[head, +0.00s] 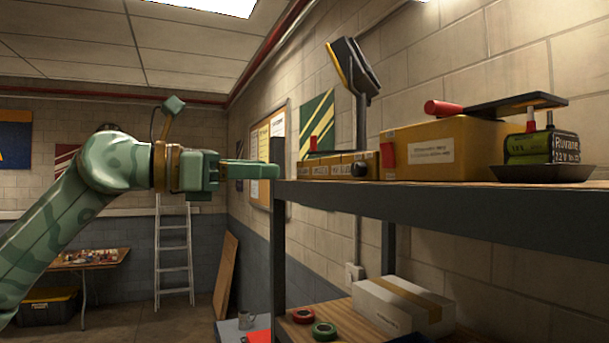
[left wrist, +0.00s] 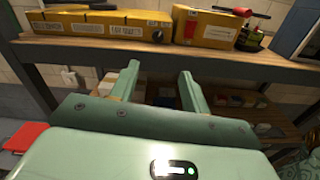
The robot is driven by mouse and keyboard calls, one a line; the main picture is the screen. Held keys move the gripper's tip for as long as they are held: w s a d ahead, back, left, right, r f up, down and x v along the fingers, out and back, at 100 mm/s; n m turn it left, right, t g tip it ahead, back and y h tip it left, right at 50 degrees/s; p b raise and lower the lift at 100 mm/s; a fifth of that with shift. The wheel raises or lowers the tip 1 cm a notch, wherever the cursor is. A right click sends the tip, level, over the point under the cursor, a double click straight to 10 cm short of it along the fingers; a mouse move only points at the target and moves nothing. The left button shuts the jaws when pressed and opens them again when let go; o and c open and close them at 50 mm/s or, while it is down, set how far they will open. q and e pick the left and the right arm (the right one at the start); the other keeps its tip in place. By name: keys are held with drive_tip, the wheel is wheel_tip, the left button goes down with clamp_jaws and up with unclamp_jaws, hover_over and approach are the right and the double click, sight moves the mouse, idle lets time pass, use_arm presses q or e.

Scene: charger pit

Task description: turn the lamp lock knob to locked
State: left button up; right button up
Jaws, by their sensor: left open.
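A round black knob (head: 359,168) sits at the right end of a low yellow panel (head: 327,170) on the top shelf. It also shows in the left wrist view (left wrist: 157,35). I cannot make out which setting it points to. A lamp (head: 352,68) with a dark tilted head stands on a grey post behind the panel. My left gripper (head: 270,171) is at the shelf's left end, about level with the panel and apart from the knob. In the left wrist view its two fingers (left wrist: 158,72) are spread and empty, below the knob. My right gripper is not in view.
The shelf edge (head: 450,212) runs close by my left gripper. A larger yellow box (head: 440,148) with a red-handled bar and a dark tray (head: 540,173) holding a green battery stand right of the knob. A white carton (head: 403,308) and tape rolls (head: 325,331) lie on the lower shelf.

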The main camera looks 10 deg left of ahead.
use_arm(q)
drive_tip(key=p, duration=0.5)
approach(354, 169)
drive_tip(key=shift+m, duration=0.4)
drive_tip(key=x, duration=0.7)
drive_tip(key=shift+w+d, duration=0.1)
drive_tip(key=shift+d, duration=0.1)
drive_tip(key=shift+w+d, duration=0.2)
